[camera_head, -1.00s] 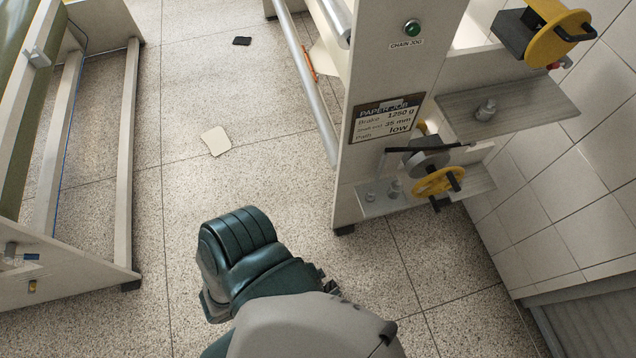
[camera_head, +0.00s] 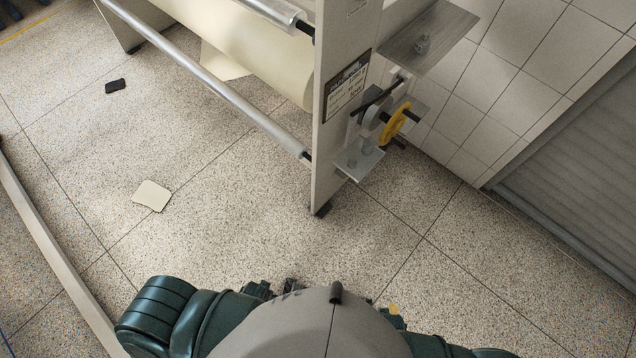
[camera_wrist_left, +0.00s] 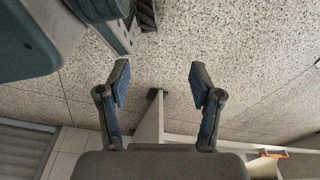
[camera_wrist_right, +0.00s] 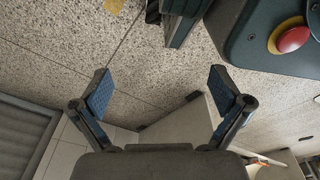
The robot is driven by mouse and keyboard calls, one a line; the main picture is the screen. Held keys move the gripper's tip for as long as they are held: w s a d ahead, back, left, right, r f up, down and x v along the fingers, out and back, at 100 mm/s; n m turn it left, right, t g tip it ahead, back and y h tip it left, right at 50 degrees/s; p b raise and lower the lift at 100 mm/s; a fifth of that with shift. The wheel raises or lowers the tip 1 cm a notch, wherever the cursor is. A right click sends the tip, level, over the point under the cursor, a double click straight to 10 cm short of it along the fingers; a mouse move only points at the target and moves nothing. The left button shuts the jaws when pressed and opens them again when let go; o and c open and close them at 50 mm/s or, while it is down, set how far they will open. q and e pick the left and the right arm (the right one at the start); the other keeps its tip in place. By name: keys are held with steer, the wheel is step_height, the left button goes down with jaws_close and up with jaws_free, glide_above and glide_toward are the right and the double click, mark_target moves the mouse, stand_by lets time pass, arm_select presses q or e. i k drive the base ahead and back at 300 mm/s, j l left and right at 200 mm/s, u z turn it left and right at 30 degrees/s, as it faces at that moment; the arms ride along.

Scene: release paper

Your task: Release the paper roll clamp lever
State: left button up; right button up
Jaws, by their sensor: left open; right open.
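The paper roll machine's white side panel (camera_head: 335,125) stands at upper middle in the head view. On its right face are a yellow handwheel (camera_head: 396,121), a grey round hub and a thin black lever (camera_head: 380,97) over a small metal shelf (camera_head: 359,161). I cannot tell for sure which part is the clamp lever. The cream paper roll (camera_head: 262,50) is behind the panel. My left gripper (camera_wrist_left: 160,85) is open and empty in the left wrist view. My right gripper (camera_wrist_right: 160,88) is open and empty in the right wrist view. Both are well apart from the panel.
A long metal roller bar (camera_head: 200,80) reaches left from the panel. A metal shelf (camera_head: 428,42) juts out above the handwheel. A beige sheet (camera_head: 151,196) and a black flat object (camera_head: 115,86) lie on the floor. Floor between me and the panel is clear.

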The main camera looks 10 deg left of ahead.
mark_target(341, 174)
steer(key=j, duration=0.1)
steer(key=i+l, duration=0.2)
steer(key=l, duration=0.15)
steer(key=i+l+u, duration=0.1)
steer(key=l, duration=0.25)
steer(key=i+l, duration=0.25)
steer(key=l, duration=0.15)
steer(key=i+l+u, duration=0.1)
steer(key=l, duration=0.25)
steer(key=i+l, duration=0.25)
steer(key=l, duration=0.15)
steer(key=i+l+u, duration=0.1)
steer(key=l, duration=0.25)
steer(key=i+l, duration=0.2)
steer(key=l, duration=0.2)
steer(key=i+l+u, duration=0.1)
steer(key=l, duration=0.3)
steer(key=i, duration=0.05)
